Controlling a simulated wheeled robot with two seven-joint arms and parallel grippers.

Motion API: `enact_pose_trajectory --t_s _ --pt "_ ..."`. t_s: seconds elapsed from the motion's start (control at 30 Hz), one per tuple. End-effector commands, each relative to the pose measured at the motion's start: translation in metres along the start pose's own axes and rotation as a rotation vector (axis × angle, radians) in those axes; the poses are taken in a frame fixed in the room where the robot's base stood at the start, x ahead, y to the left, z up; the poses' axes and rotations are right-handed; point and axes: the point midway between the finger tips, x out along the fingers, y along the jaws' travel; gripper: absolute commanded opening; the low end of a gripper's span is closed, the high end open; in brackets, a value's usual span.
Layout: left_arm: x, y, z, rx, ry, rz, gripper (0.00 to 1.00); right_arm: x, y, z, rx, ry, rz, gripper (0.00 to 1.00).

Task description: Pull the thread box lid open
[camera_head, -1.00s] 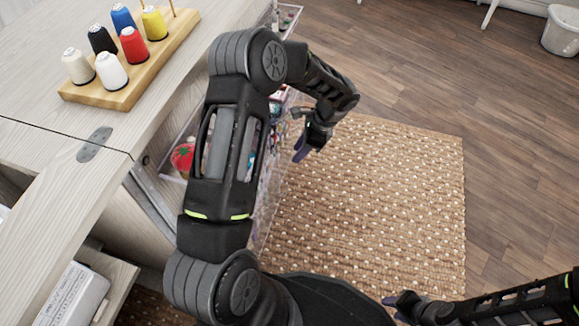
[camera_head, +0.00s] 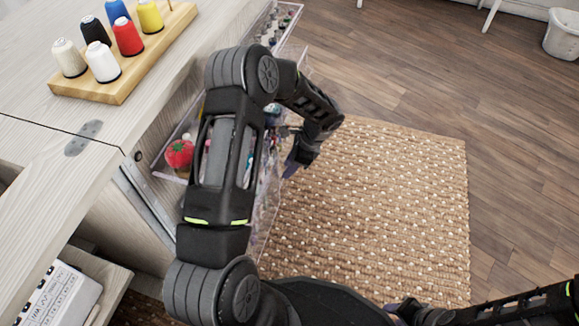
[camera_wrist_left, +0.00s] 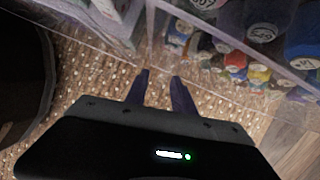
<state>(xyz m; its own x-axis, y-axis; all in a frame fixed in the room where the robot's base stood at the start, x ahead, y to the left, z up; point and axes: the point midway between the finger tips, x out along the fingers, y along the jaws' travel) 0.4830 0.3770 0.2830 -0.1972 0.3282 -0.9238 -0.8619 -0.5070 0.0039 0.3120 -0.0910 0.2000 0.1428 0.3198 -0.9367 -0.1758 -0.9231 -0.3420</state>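Clear plastic bins stick out from the side of the wooden cabinet. In the left wrist view, a clear box (camera_wrist_left: 215,48) holds several thread spools and bottles with numbered tops. I cannot make out which panel is its lid. My left gripper (camera_head: 291,170) hangs beside the bins, over the rug. In the left wrist view its two dark fingers (camera_wrist_left: 160,80) are apart, just below the clear box's near corner, with no object seen between them. I cannot tell whether they touch the box. My right gripper (camera_head: 392,306) is at the bottom edge, its fingers barely visible.
A wooden rack (camera_head: 128,86) of coloured thread cones stands on the cabinet top (camera_head: 40,105). A red pincushion (camera_head: 179,153) sits in a clear bin. Another clear bin (camera_head: 288,14) is at the back. The woven rug (camera_head: 380,210) to the right is clear.

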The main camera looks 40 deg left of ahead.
Motion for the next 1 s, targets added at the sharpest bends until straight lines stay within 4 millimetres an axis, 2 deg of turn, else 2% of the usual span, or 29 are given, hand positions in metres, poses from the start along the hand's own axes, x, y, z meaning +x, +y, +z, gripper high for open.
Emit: enact_pose_trajectory --t_s 0.1,0.47,1.0 --pt "-0.0003 0.0001 0.0 0.0 0.0 0.0 0.3 -0.0003 -0.0001 0.0 0.0 0.0 0.0 0.36" --pt "-0.0003 0.0002 0.0 0.0 0.0 0.001 0.0 -0.0003 -0.0001 0.0002 0.0 0.0 0.0 0.36" --pt "-0.0003 0.0006 -0.0001 0.0 0.0 0.002 0.0 -0.0002 -0.0001 0.0003 0.0 -0.001 0.0 0.36"
